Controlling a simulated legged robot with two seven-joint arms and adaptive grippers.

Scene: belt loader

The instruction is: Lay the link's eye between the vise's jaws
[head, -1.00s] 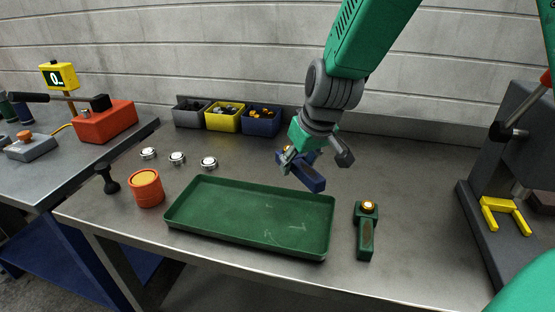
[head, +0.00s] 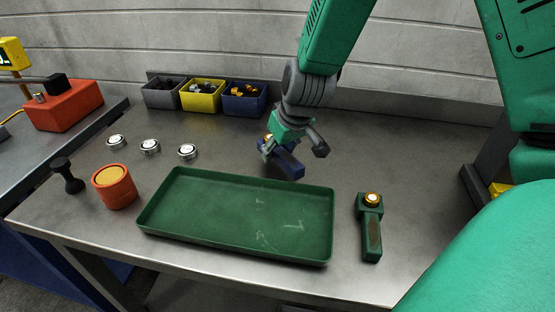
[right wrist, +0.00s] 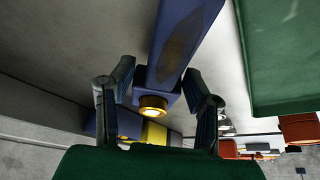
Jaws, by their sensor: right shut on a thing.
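My right gripper (head: 274,152) is shut on a blue link (head: 288,167). It holds the link behind the green tray's far rim, seemingly a little above the table. In the right wrist view, the gripper (right wrist: 160,92) has a finger on either side of the link's eye end, whose brass ring (right wrist: 152,107) faces the camera. The link's blue bar (right wrist: 182,42) runs away toward the top. A green link (head: 370,228) with a brass eye lies on the table right of the tray. I cannot make out the vise's jaws in either view. My left gripper is out of view.
The green tray (head: 152,215) is empty. Grey, yellow (head: 202,96) and blue bins stand behind. Several silver discs (head: 150,147), an orange cup (head: 114,187) and a black knob (head: 66,175) are left. A dark machine (head: 488,165) at right is mostly hidden by my arm. A red block (head: 65,106) stands far left.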

